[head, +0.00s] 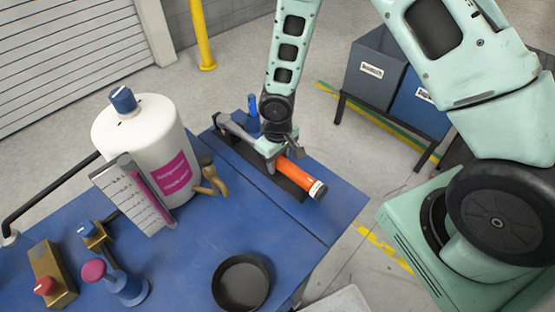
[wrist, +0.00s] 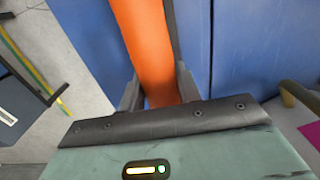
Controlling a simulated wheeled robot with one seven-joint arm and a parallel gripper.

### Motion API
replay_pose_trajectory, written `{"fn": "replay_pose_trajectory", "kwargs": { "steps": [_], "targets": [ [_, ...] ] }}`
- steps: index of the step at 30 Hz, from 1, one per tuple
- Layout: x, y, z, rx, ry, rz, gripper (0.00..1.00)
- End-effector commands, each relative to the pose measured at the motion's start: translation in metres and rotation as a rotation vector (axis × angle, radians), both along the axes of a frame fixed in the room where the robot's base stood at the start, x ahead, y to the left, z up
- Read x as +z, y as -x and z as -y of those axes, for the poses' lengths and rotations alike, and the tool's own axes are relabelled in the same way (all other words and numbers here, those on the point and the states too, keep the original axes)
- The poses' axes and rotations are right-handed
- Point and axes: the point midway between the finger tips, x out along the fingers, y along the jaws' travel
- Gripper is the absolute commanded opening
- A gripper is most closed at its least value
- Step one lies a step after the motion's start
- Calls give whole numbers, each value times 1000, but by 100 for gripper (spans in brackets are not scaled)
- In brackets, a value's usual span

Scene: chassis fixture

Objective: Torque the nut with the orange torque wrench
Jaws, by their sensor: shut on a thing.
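The orange torque wrench (head: 298,174) lies along a dark strip near the far right part of the blue table. My gripper (head: 277,153) is above it and shut on its orange body. In the wrist view the orange wrench (wrist: 146,45) passes between the two fingers of my gripper (wrist: 160,95). The wrench's near end has a pale band and a dark cap. I cannot make out the nut in either view.
A white tank (head: 150,135) with a pink label stands on the blue table (head: 190,262) at left. A black round dish (head: 240,283), a blue valve with a pink knob (head: 95,270) and a brass block (head: 50,272) are nearer. Bins (head: 378,68) stand beyond.

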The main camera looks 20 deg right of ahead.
Motion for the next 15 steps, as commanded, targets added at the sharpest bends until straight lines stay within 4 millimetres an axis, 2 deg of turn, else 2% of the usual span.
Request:
{"fn": "replay_pose_trajectory", "kwargs": {
  "steps": [15],
  "targets": [
    [33, -1, 0, -1, -1, 3, 0]
  ]
}}
